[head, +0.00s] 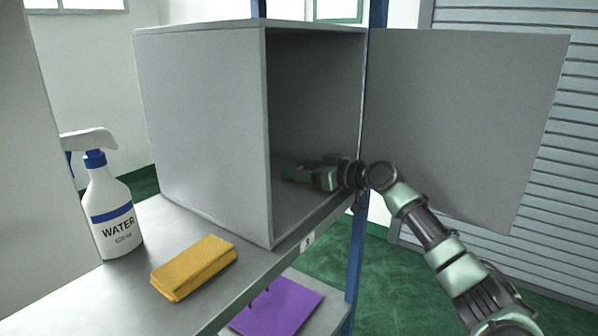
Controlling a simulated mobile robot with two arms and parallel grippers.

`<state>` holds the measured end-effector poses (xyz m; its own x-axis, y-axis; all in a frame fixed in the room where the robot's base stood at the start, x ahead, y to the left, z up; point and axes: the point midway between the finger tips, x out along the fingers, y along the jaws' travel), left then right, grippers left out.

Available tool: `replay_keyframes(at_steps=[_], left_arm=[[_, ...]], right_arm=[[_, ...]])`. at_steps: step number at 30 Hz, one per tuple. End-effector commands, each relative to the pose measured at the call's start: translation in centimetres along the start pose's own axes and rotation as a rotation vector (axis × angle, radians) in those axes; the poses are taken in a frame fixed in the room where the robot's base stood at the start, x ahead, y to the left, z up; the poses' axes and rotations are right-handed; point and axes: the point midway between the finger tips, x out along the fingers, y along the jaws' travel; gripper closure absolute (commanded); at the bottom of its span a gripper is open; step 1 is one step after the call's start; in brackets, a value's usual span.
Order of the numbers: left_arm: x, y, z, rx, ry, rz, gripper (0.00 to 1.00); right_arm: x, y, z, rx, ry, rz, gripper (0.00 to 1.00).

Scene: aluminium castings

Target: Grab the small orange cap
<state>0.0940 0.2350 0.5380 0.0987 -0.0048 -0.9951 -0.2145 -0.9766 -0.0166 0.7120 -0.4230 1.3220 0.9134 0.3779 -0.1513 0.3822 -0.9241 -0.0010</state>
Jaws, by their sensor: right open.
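A grey box-shaped cabinet (200,120) stands on a metal shelf with its door (460,120) swung open to the right. My right arm comes in from the right, and my right gripper (291,172) reaches through the opening, low over the cabinet floor. The gripper is open and points left into the dark interior. A tiny orange patch shows at the fingers; it is too small and dim to tell whether it is the small orange cap. The left part of the interior is hidden by the cabinet's side wall. My left gripper is not in view.
A white WATER spray bottle (112,212) and a folded yellow cloth (193,267) stand on the shelf (165,215) left of the cabinet. A blue post (357,255) rises by the opening, close to my right wrist. A purple item (277,308) lies on a lower shelf.

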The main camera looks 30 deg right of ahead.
Motion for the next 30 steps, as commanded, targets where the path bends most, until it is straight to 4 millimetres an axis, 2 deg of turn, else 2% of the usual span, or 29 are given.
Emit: replay_keyframes(at_steps=[3,8,9,17,23,26,30], left_arm=[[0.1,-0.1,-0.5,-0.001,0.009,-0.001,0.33],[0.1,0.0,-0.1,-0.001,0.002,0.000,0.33],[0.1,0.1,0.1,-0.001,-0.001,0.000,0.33],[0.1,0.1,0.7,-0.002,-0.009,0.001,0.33],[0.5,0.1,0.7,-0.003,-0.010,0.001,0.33],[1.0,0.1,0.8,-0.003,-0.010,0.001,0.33],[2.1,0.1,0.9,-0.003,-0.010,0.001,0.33]], right_arm=[[0.0,0.0,0.1,-0.001,0.000,0.000,0.53],[-0.1,0.0,0.0,0.000,0.000,0.000,0.98],[-0.1,0.0,0.0,0.000,0.000,0.000,1.00],[-0.1,0.0,0.0,-0.001,0.000,0.000,1.00],[-0.2,0.0,-1.1,-0.002,0.003,0.000,1.00],[-0.4,0.1,-2.5,-0.005,0.005,0.001,1.00],[-1.1,0.0,-6.2,-0.006,0.011,0.002,1.00]])
